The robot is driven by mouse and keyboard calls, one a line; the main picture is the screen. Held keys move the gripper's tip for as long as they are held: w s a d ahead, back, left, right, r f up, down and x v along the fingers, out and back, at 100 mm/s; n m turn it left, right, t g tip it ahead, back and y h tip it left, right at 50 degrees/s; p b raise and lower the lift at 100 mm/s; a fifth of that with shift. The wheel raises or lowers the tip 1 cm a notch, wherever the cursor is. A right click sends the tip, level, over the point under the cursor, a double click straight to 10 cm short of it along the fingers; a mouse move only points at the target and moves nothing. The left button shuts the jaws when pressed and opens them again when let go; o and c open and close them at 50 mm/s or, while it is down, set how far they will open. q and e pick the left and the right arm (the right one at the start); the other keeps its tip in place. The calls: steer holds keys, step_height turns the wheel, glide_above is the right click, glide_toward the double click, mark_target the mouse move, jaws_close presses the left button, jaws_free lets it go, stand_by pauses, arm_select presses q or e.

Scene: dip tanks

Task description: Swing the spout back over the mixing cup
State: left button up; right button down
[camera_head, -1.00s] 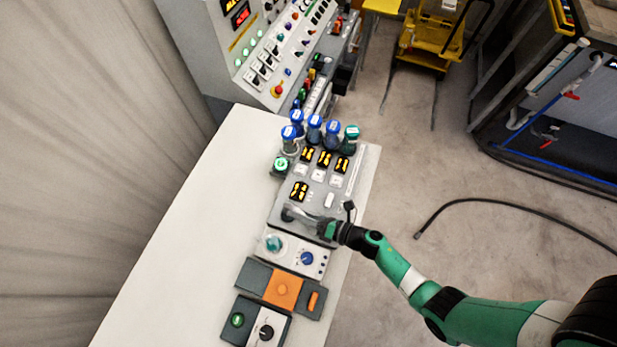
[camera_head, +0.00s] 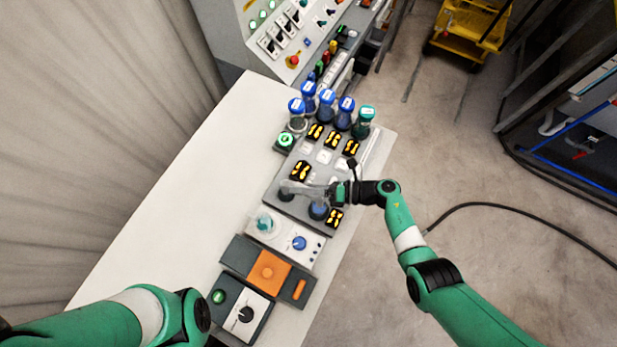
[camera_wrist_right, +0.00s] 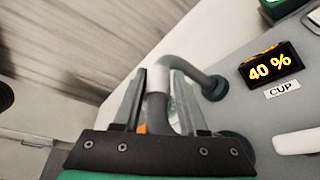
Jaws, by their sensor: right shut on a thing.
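The spout (camera_head: 303,187) is a pale grey tube reaching right from a dark pivot on the grey panel. My right gripper (camera_head: 335,191) is shut on its outer part. In the right wrist view the curved spout (camera_wrist_right: 180,66) lies between the two fingers of my right gripper (camera_wrist_right: 160,92). A small round vessel with blue contents (camera_head: 318,210) stands on the panel just below the spout. A clear cup with teal contents (camera_head: 264,222) stands on a white unit. I cannot tell for sure which is the mixing cup. My left gripper is out of view.
Several capped bottles (camera_head: 326,105) stand at the panel's far end. A display reading 40 % (camera_wrist_right: 270,66) sits above a CUP label (camera_wrist_right: 282,89). An orange and grey unit (camera_head: 267,270) and a knob box (camera_head: 245,312) lie nearer. The table's left side (camera_head: 180,200) is clear.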

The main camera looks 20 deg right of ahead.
steer(key=shift+a+r, duration=0.15)
steer(key=shift+r, duration=0.05)
steer(key=c, duration=0.8)
jaws_free()
steer(key=shift+o, duration=1.2)
steer(key=shift+w+a, duration=0.1)
steer(key=shift+a, duration=0.1)
steer(key=shift+f, duration=0.1)
steer(key=p+v, duration=0.1)
steer(key=v, duration=1)
steer(key=shift+d, duration=0.35)
